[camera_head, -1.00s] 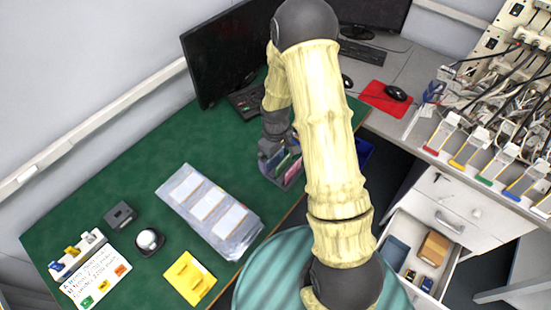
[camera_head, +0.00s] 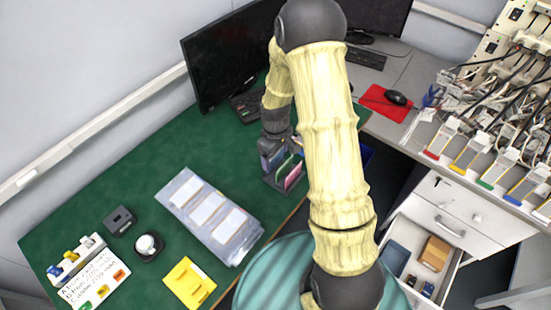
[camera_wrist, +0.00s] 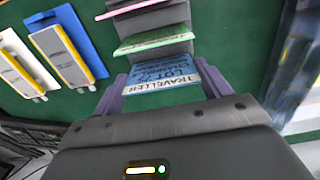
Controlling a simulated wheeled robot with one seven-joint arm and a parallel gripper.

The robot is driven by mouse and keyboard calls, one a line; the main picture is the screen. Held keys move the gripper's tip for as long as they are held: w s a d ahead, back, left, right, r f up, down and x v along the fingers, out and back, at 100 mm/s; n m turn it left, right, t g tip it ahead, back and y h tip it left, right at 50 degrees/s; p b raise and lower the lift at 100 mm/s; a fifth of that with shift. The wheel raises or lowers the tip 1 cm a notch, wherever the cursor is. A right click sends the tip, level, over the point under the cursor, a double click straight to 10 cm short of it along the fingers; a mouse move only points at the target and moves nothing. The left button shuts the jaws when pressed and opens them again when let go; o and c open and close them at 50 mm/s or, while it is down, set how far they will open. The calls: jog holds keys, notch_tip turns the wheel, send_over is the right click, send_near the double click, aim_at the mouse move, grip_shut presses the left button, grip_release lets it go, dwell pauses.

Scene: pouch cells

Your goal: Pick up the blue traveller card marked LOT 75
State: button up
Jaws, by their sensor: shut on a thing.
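The blue traveller card (camera_wrist: 160,77) shows in the wrist view with the words TRAVELLER and LOT 75 on its label. My gripper (camera_wrist: 160,86) is shut on it, one finger at each side edge. In the head view the blue card (camera_head: 270,161) hangs under my gripper (camera_head: 272,152), by the left side of a small grey card rack (camera_head: 283,181). A green card (camera_wrist: 153,39) and a pink card (camera_wrist: 125,8) stand in the rack's other slots. The pink card (camera_head: 293,175) also shows in the head view. My arm hides some of the area behind the rack.
A monitor (camera_head: 232,55) stands behind; an open drawer (camera_head: 420,262) is at right.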

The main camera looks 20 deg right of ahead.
notch_tip(320, 180, up, 8)
jog(key=shift+f+b, duration=0.15)
jog(key=shift+b, duration=0.15)
jog(key=shift+f, duration=0.1)
dwell(0.4)
